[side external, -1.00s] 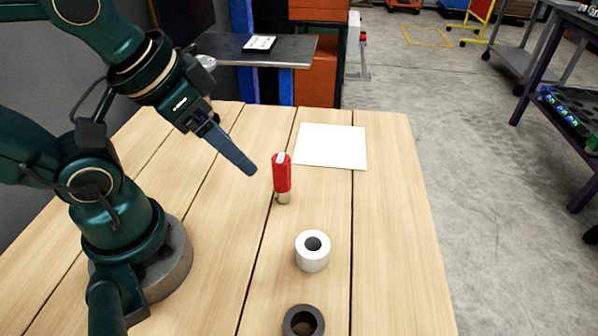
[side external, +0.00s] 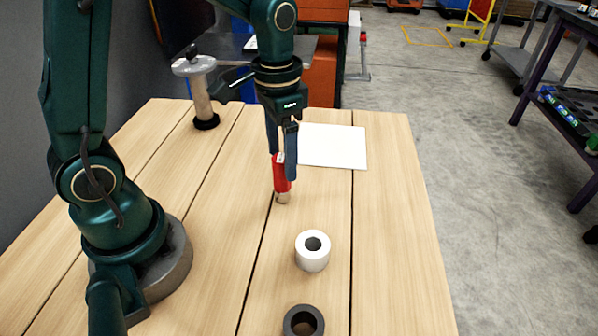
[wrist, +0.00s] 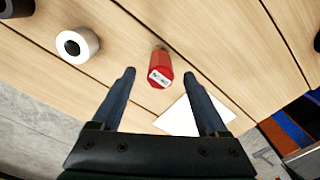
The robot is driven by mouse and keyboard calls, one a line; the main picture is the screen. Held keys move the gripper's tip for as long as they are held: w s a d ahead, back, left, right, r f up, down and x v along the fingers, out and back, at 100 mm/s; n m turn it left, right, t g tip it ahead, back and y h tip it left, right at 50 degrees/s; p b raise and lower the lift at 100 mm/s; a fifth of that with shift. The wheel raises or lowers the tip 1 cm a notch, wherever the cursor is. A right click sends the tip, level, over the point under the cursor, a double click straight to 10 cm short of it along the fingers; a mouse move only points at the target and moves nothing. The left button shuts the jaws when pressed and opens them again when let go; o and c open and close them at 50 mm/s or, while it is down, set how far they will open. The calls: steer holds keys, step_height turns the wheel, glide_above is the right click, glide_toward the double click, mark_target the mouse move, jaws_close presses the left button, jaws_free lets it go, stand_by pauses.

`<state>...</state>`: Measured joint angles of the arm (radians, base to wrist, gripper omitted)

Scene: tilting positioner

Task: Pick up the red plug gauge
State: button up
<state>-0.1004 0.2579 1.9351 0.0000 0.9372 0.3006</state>
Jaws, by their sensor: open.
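The red plug gauge (side external: 281,176) stands upright on the wooden table, with a red handle above a metal lower end. In the wrist view the red plug gauge (wrist: 161,66) shows its labelled top, just ahead of and between the fingertips. My gripper (side external: 284,168) points down over the gauge, and its near finger hides part of the red handle. In the wrist view my gripper (wrist: 159,75) is open, with a finger on each side of the gauge and gaps showing between.
A white ring (side external: 312,251) and a dark ring (side external: 303,321) lie on the table nearer the camera. A white sheet (side external: 333,146) lies behind the gauge. A post with a round metal plate (side external: 194,66) stands at the back left. The table's right side is clear.

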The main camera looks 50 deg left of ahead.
mark_target(282, 177)
steer(key=shift+f, duration=2.7)
jaws_close()
